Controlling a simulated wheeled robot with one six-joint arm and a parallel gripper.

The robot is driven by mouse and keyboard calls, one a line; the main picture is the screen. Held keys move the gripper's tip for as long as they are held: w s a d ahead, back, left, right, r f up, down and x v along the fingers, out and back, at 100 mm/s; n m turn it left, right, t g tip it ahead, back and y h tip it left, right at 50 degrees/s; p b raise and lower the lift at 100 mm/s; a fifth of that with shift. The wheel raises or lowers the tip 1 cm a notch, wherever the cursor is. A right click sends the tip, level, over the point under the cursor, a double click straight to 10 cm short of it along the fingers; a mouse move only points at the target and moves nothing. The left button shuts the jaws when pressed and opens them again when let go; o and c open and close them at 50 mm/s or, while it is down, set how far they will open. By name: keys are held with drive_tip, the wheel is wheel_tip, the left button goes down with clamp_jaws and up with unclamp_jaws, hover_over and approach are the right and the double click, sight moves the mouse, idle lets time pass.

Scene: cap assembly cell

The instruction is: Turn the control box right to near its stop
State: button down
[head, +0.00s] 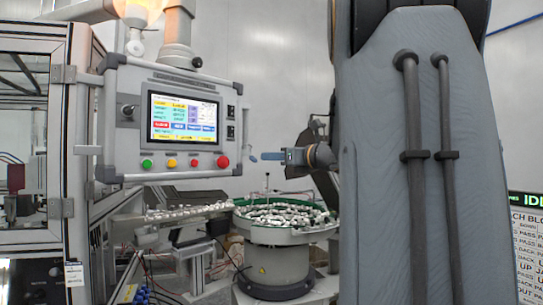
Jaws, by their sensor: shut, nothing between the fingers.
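The control box (128,84) is a grey panel hanging from a post at the upper left. It has a lit screen (184,118) and green, yellow, orange-red and red buttons along its lower edge. Handles stand at its left and right sides. My gripper (262,157) is just right of the box's right edge, at about the height of the buttons, its fingers pointing left. The fingers are shut and empty. Whether they touch the right handle (247,135) cannot be told.
A round feeder bowl (237,222) full of small parts stands below the gripper. A framed machine enclosure (72,160) is on the left, close to the box. My arm fills the right middle. A sign board (526,245) is at the far right.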

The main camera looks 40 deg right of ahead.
sight(242, 157)
drive_tip(key=w+p, duration=0.1)
drive_tip(key=w, duration=0.2)
drive_tip(key=w+a+p, duration=0.1)
drive_tip(key=w+p, duration=0.1)
drive_tip(key=w, duration=0.2)
drive_tip(key=w+p, duration=0.1)
drive_tip(key=w, duration=0.2)
drive_tip(key=shift+w+a+p, duration=0.25)
drive_tip(key=shift+w+p, duration=0.05)
drive_tip(key=shift+p, duration=0.05)
drive_tip(key=shift+d, duration=0.1)
